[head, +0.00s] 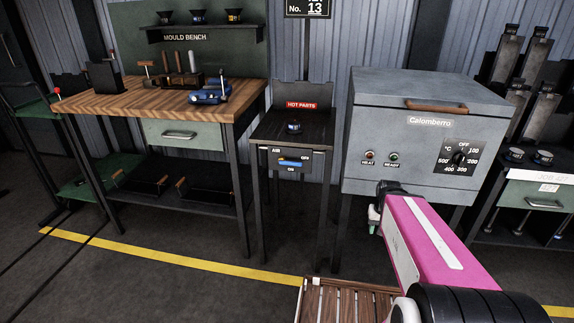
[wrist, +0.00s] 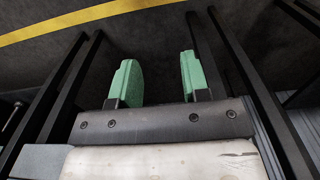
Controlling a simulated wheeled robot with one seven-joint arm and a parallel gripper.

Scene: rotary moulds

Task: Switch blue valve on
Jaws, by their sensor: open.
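The blue valve lever (head: 291,163) is on the front panel of the dark hot-parts stand (head: 266,129), in the head view. It lies roughly level, with small AIR, OFF and ON labels around it; OFF is at its upper right and ON below. My gripper (head: 375,216) is to the right of and lower than the valve, in front of the oven, and apart from it. In the wrist view my gripper (wrist: 155,78) has its two green fingers spread, with only dark floor between them. The valve cannot be made out in the wrist view.
The grey oven (head: 381,110) stands right of the stand, with a dial and a brown handle. The wooden mould bench (head: 130,104) is on the left. A slatted wooden platform (head: 340,300) and a yellow floor line (head: 170,261) lie in front.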

